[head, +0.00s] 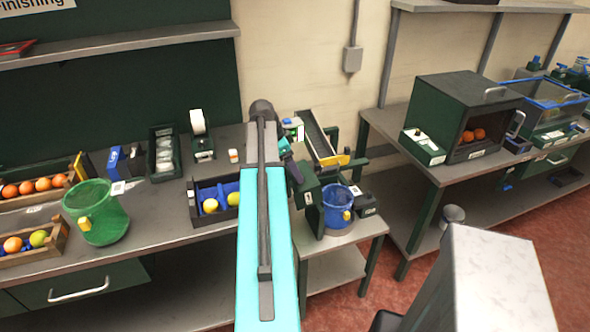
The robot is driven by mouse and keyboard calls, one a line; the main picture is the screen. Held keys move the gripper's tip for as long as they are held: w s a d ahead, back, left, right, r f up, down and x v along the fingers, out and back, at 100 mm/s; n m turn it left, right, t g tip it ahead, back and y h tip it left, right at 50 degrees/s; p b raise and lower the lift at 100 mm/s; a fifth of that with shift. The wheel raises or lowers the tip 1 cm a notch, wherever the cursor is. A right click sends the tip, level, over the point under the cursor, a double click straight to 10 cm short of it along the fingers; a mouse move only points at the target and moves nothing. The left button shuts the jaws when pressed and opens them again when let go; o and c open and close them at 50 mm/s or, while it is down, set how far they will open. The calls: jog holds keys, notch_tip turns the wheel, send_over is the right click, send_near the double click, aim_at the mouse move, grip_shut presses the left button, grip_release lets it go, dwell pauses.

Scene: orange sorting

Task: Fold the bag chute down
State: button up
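A dark sloped chute (318,137) with a pale rim stands at the back of a small side table, right of my arm. Its lower end has a yellow piece (336,161), above and behind a blue mesh bag or bucket (337,205) with a yellow tag. I cannot tell for certain whether this is the bag chute. My cyan upper arm covers the middle of the view. Dark and teal parts of my wrist (288,155) show just left of the chute. My fingertips cannot be made out, nor whether they touch anything.
The left bench holds a green mesh bucket (97,218), wooden crates of fruit (30,247) and a dark bin with yellow fruit (211,190). A dark cabinet (455,105) stands on the right bench. A grey block (490,280) fills the lower right. Red floor shows between.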

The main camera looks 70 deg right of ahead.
jog(key=shift+x, duration=1.15)
jog(key=c, duration=1.5)
